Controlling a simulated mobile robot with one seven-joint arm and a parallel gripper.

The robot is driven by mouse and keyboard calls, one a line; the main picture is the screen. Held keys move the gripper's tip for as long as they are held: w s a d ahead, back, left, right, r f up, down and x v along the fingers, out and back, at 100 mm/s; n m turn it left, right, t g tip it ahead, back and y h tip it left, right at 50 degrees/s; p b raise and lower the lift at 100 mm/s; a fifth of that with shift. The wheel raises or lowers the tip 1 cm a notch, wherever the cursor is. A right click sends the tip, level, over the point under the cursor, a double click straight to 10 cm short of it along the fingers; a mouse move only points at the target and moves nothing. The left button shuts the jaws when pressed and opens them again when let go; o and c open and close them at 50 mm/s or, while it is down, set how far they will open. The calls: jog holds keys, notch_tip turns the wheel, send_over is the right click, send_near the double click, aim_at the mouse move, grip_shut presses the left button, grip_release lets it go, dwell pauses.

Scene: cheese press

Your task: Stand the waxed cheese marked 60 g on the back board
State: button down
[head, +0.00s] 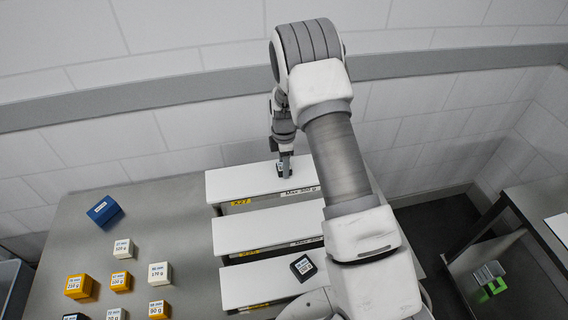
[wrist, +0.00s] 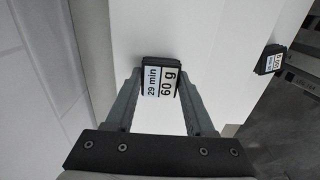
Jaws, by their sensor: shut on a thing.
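The waxed cheese marked 60 g (wrist: 160,82) is a black block with a white label reading "29 min" and "60 g". In the wrist view my gripper (wrist: 159,86) is shut on it, one finger at each side. In the head view my gripper (head: 284,165) is over the back board (head: 235,182), the farthest of three white boards. The cheese (head: 284,170) shows there small, at or just above the board's top. I cannot tell whether its underside touches the board.
Another black cheese (head: 303,267) stands on the front board (head: 245,285). The middle board (head: 250,232) looks bare where visible. Several orange, white and black blocks and a blue block (head: 103,210) are on the grey table (head: 165,205) at left. My arm hides the boards' right ends.

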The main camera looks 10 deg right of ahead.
jog(key=shift+f+b, duration=0.25)
jog(key=shift+b, duration=0.05)
jog(key=shift+c, duration=1.3)
grip_release()
jog(key=shift+r, duration=0.1)
